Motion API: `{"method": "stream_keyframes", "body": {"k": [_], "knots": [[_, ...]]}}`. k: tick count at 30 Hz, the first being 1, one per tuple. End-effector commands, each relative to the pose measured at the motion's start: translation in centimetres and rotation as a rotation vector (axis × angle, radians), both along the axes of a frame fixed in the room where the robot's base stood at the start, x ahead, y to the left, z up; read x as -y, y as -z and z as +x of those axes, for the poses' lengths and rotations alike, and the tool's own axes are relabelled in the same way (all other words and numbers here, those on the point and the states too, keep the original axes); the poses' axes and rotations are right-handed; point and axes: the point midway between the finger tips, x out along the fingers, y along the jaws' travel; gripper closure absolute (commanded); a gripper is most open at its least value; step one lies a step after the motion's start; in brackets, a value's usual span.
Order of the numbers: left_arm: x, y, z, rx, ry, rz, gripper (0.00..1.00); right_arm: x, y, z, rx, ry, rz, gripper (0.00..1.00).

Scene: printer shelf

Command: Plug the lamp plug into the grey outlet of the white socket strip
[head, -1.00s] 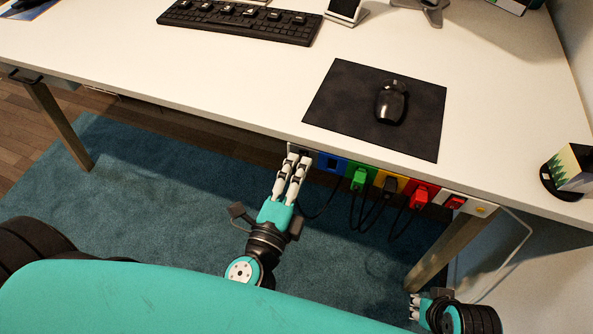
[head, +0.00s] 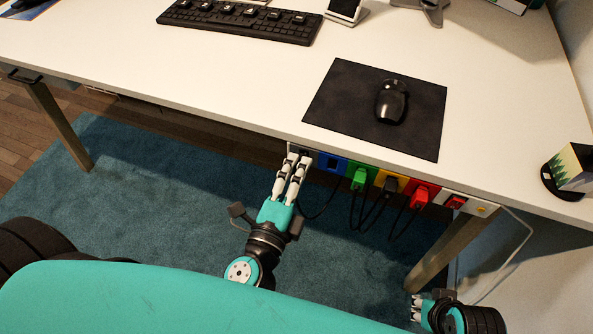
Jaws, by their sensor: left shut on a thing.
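The white socket strip (head: 484,208) runs along the desk's front edge, with coloured outlets and a red switch at its right end. The grey outlet (head: 311,153) is at its left end, mostly covered by my fingers. My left gripper (head: 298,158) is at that outlet, shut on the lamp plug. The plug is largely hidden between the fingers, so I cannot tell how deep it sits. A dark cable runs right from the fingers under the strip. My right gripper (head: 415,306) is low at the bottom right, away from the strip; its fingers are small and partly cut off by my arm.
A green plug (head: 359,178), a black plug (head: 390,185) and a red plug (head: 419,198) fill the others, cables hanging below. A mouse (head: 391,102) lies on a dark mat (head: 335,105) above. A desk leg (head: 440,250) stands at right.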

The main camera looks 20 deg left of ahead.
Motion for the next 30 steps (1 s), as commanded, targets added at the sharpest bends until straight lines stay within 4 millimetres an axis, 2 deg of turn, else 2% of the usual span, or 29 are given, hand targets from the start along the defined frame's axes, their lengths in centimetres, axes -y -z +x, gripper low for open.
{"method": "stream_keyframes", "body": {"k": [10, 18, 30], "knots": [[0.0, -0.1, 0.1, 0.001, 0.0, 0.0, 0.94, 0.0, -0.4, 0.1, 0.009, -0.001, 0.0, 1.0], [0.0, 0.0, 0.3, 0.001, 0.0, 0.0, 0.94, 0.1, 0.7, -0.1, -0.012, 0.0, -0.003, 1.0], [0.0, 0.0, 0.7, 0.001, 0.0, 0.0, 0.94, 0.0, 1.1, 0.5, -0.001, -0.001, -0.003, 1.0]]}}
